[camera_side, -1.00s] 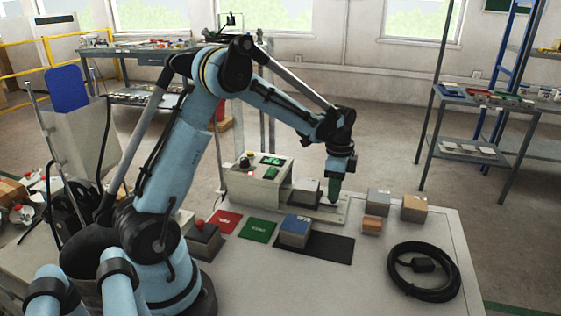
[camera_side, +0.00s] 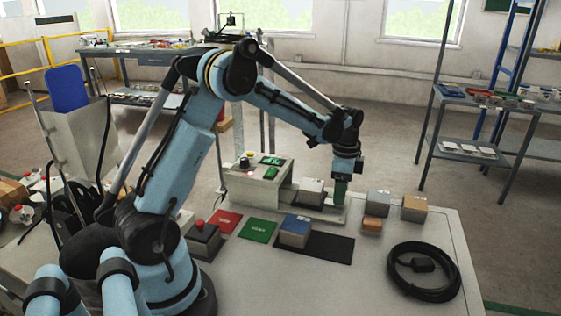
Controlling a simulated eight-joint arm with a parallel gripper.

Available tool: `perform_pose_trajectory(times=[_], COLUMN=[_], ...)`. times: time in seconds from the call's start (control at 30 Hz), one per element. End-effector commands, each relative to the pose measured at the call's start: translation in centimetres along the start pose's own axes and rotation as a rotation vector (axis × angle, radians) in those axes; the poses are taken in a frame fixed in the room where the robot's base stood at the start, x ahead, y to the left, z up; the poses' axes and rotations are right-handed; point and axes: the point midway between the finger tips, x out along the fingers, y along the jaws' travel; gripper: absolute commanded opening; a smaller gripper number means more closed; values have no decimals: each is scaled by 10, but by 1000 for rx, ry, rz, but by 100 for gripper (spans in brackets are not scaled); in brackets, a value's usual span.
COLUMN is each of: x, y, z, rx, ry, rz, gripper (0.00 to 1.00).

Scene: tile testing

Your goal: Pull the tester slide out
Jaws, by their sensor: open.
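The tester (camera_side: 258,183) is a pale box with a green display and buttons on top, at the back left of the table. Its slide (camera_side: 325,215) is a flat pale plate that sticks out to the right of the box. A grey block (camera_side: 310,192) sits on the slide. My gripper (camera_side: 340,203) points down at the slide's right end, just right of the grey block. Its green fingers are open. The fingertips are small here, and I cannot tell whether they touch the slide or its handle.
A blue-topped block (camera_side: 295,231) stands at the left of a black mat (camera_side: 330,247). A red card (camera_side: 224,221) and a green card (camera_side: 257,230) lie to its left. Several blocks, including a tan one (camera_side: 414,208), stand right of my gripper. A coiled black cable (camera_side: 425,272) lies at front right.

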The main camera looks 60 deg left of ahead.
Motion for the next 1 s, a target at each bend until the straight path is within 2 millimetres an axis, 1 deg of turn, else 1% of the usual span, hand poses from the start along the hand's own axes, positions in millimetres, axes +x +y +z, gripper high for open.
perform_pose_trajectory(times=[0.13,0.23,0.8,1.0], x=[-1,-5,-46,-58], y=[0,0,0,0], z=[1,1,1,1], rx=[-1,-1,-1,-1], ry=[-1,-2,-3,-3], rz=[1,1,1,1], gripper=[51,51,51,51])
